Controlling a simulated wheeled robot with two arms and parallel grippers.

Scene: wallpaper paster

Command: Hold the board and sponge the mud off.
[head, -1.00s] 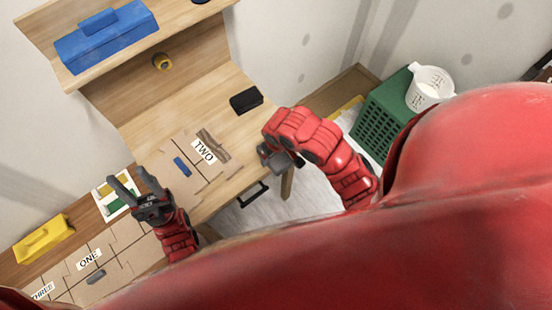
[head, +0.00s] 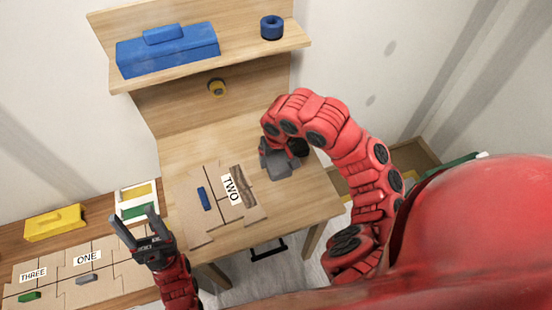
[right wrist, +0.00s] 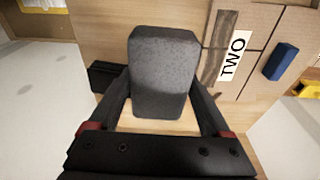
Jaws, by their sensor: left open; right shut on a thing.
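The board (head: 205,218) is cardboard, labelled TWO, with a small blue block (head: 204,198) on it. It lies on the wooden table. A brown mud streak (head: 243,187) runs beside the label, and also shows in the right wrist view (right wrist: 214,48). My right gripper (head: 268,155) is shut on a grey block (right wrist: 163,72), which looks like the sponge. It holds it to the right of the mud, apart from it in the picture; its height over the table is unclear. My left gripper (head: 133,214) is open and empty, left of the board.
A shelf (head: 240,58) above the table holds a blue box (head: 167,50) and a blue ring-like item (head: 271,27). Boards labelled ONE (head: 87,258) and THREE (head: 33,274) and a yellow box (head: 54,223) are at left. A black object (right wrist: 104,75) lies near the sponge.

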